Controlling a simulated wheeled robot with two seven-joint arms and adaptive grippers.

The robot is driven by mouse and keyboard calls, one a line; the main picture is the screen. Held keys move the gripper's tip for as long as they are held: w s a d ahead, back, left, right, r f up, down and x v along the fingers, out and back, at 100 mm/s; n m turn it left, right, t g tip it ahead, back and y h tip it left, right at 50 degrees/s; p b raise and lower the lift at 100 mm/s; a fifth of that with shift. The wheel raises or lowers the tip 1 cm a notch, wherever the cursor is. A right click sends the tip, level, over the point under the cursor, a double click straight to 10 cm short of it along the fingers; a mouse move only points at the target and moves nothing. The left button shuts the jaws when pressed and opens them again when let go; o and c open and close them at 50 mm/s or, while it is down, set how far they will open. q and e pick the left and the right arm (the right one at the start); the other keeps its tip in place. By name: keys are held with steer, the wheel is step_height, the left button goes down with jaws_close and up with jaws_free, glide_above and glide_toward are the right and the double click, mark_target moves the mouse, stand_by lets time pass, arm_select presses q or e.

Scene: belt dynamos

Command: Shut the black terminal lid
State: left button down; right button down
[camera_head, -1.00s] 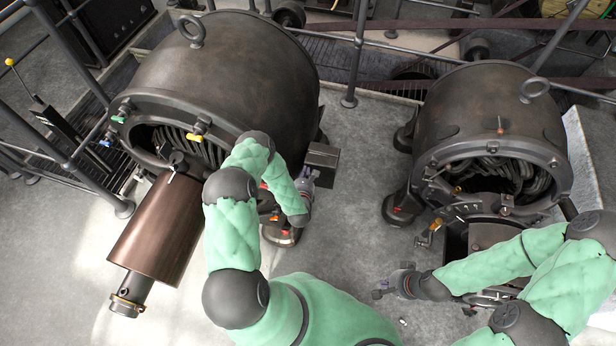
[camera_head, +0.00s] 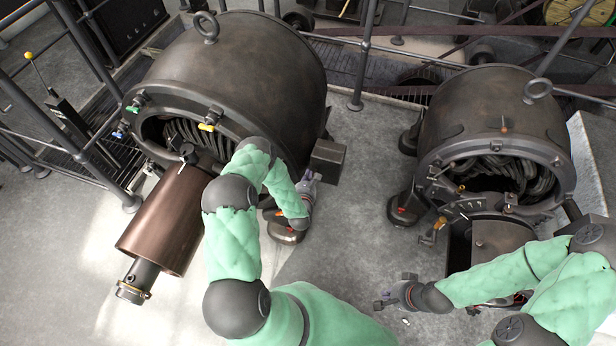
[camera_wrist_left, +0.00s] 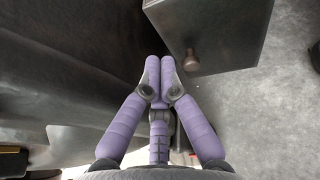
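A dark box (camera_head: 328,160) sticks out from the right side of the left dynamo (camera_head: 235,75). The left wrist view shows a flat dark panel (camera_wrist_left: 222,30) with a small brownish knob (camera_wrist_left: 190,61); it appears to belong to this box. I cannot tell for sure which part is the black terminal lid or how far it stands open. My left gripper (camera_head: 308,182) is just below the box in the head view. In the left wrist view its purple fingers (camera_wrist_left: 160,66) are together and empty, their tips beside the panel. My right gripper (camera_head: 388,292) is low over the floor, too small to read.
A second dynamo (camera_head: 490,120) stands at the right. A brown cylinder (camera_head: 165,220) projects from the left dynamo's front. Railings (camera_head: 366,50) run behind and at the left. The grey floor (camera_head: 355,225) between the dynamos is mostly clear.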

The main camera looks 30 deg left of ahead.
arm_select(q)
steer(key=a+p+v, duration=0.1)
steer(key=p+v, duration=0.2)
steer(key=v, duration=0.5)
steer(key=shift+s+r, duration=0.25)
steer(key=shift+s, duration=0.4)
steer(key=s+d+m+g+h, duration=0.3)
steer(key=d+m+g+h, duration=0.3)
steer(key=d+m, duration=1)
steer(key=s+d+r+m+g+h, duration=0.2)
steer(key=s+d+r+m+g, duration=0.1)
steer(key=s+m, duration=0.5)
steer(key=s+d+r+m+g+h, duration=0.2)
steer(key=s+m, duration=0.5)
steer(key=m, duration=0.7)
steer(key=shift+s+d+r+g, duration=0.35)
steer(key=shift+d+r+g, duration=0.2)
steer(key=shift+d+g, duration=0.4)
